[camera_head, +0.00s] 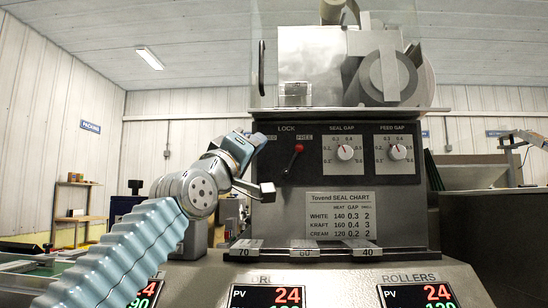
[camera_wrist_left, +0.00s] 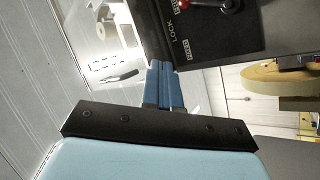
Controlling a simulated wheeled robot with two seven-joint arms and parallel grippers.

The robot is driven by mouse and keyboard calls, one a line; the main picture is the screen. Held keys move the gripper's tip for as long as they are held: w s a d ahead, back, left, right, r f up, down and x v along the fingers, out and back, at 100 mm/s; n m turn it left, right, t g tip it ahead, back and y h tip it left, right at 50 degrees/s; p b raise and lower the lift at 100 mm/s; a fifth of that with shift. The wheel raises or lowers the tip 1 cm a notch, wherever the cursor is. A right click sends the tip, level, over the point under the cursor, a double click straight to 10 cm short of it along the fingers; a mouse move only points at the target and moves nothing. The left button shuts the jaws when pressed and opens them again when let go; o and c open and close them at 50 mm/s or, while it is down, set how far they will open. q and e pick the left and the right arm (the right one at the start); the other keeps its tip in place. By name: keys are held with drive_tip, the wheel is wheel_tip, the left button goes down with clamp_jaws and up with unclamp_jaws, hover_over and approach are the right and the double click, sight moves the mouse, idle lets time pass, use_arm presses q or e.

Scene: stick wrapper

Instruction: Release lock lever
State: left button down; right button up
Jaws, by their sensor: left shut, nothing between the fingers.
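The lock lever on the dark panel (camera_head: 400,215) has a red knob (camera_head: 299,148) on a dark arm. It leans up and right from its pivot, towards the FREE label. The label to the left is partly hidden by my left gripper. My left gripper (camera_head: 261,139) is shut and empty, at the panel's upper left edge, left of the knob and apart from it. In the left wrist view the blue fingertips (camera_wrist_left: 165,65) lie together beside the panel's edge, with the red knob (camera_wrist_left: 208,4) cut off at the top. My right gripper cannot be made out.
The SEAL GAP dial (camera_head: 344,153) and FEED GAP dial (camera_head: 397,152) sit right of the lever. The machine's metal housing (camera_head: 312,55) stands above. A ledge marked 70, 60, 40 (camera_head: 305,251) juts out below. Free air lies in front of the panel.

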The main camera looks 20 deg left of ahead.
use_arm(q)
drive_tip(key=shift+s+a+f+b, duration=0.15)
drive_tip(key=shift+s+a, duration=0.2)
drive_tip(key=shift+s, duration=0.4)
drive_tip(key=shift+s+a+f+b, duration=0.15)
drive_tip(key=shift+s+a, duration=0.2)
drive_tip(key=shift+s, duration=0.35)
drive_tip(key=shift+r, duration=0.15)
